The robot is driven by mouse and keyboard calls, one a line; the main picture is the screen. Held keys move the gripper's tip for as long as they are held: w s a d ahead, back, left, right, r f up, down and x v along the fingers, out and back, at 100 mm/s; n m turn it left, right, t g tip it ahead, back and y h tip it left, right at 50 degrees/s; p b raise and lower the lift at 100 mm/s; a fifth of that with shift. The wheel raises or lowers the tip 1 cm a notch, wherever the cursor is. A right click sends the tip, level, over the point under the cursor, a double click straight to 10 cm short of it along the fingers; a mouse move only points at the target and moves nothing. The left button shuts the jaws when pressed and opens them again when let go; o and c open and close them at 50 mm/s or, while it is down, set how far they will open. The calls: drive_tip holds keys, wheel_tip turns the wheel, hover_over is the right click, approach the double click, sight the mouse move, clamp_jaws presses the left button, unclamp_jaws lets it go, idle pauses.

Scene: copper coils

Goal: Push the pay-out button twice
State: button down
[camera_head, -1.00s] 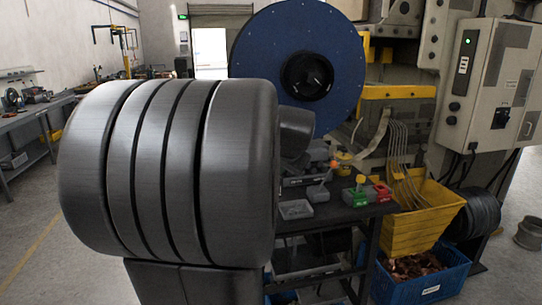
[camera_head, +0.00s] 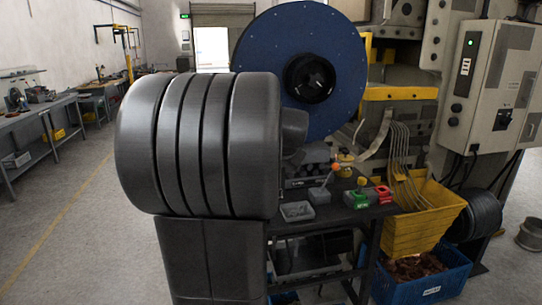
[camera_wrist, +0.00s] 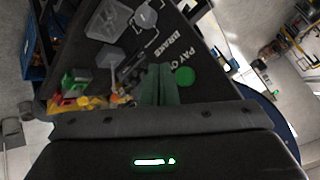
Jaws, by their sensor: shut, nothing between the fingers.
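In the head view my arm hides both the gripper and the button.
An orange-knobbed lever (camera_head: 336,167), a grey tray (camera_head: 297,211) and green and red pieces (camera_head: 357,198) are on the dark bench. A blue reel (camera_head: 262,60) stands behind. A yellow bin (camera_head: 405,222) is at right, above a blue crate (camera_head: 432,286).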

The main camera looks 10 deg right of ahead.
drive_tip(key=shift+w, duration=1.35)
drive_tip(key=shift+p, duration=0.3)
idle(0.8)
drive_tip(key=shift+w, duration=0.4)
drive_tip(key=shift+w+p, duration=0.3)
drive_tip(key=shift+w, duration=0.2)
idle(0.6)
drive_tip(key=shift+s, duration=0.1)
drive_tip(key=shift+s+b, duration=0.3)
drive_tip(key=shift+s, duration=0.55)
drive_tip(key=shift+s+b, duration=0.7)
drive_tip(key=shift+s, duration=1.8)
drive_tip(key=shift+w, duration=0.15)
